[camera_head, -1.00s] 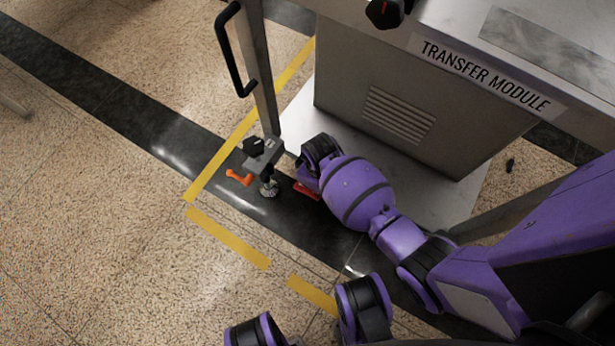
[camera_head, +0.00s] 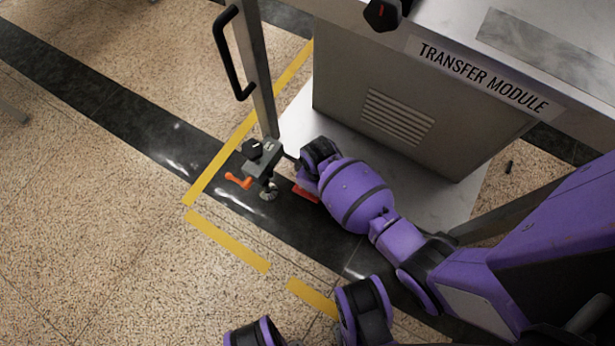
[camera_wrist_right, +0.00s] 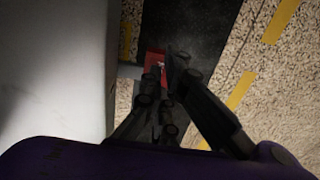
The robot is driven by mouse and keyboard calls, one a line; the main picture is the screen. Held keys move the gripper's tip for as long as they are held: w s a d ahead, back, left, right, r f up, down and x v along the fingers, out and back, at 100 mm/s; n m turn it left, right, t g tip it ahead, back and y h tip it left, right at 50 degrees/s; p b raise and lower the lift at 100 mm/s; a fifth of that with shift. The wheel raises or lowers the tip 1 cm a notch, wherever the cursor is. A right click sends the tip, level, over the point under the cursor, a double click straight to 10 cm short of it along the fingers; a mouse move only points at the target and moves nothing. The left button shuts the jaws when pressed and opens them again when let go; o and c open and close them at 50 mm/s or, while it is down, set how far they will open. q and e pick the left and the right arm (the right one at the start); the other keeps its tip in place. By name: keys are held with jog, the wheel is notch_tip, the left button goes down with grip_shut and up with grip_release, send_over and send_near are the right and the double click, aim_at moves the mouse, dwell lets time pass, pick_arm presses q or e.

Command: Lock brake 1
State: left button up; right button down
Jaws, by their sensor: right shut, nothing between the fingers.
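A red brake pedal (camera_head: 305,192) shows low at the foot of the cart, partly covered by my right wrist. It also shows in the right wrist view as a red piece (camera_wrist_right: 154,64) on a grey bracket. My right gripper (camera_wrist_right: 166,76) is dark, shut and empty, its fingertips close to the red pedal. I cannot tell whether they touch it. In the head view my right wrist hides most of that gripper. An orange lever (camera_head: 238,181) sits beside a grey block (camera_head: 263,156) with a black knob, at the cart's post. I cannot read any brake number. My left gripper is out of view.
The transfer module's grey cabinet (camera_head: 400,110) stands over a pale base plate (camera_head: 290,135). A post with a black handle (camera_head: 228,50) rises at its left. A dark floor strip and yellow tape (camera_head: 228,240) run past.

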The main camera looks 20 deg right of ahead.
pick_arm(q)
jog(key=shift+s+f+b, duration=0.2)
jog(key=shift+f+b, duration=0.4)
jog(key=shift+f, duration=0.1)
pick_arm(e)
jog(key=shift+f, duration=1.25)
notch_tip(320, 180, up, 7)
jog(key=p, duration=0.6)
jog(key=shift+r+p, duration=0.1)
jog(key=shift+p, duration=0.3)
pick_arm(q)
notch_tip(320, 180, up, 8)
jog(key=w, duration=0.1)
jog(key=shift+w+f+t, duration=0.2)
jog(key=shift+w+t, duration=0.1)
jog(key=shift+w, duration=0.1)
pick_arm(e)
jog(key=shift+w, duration=0.1)
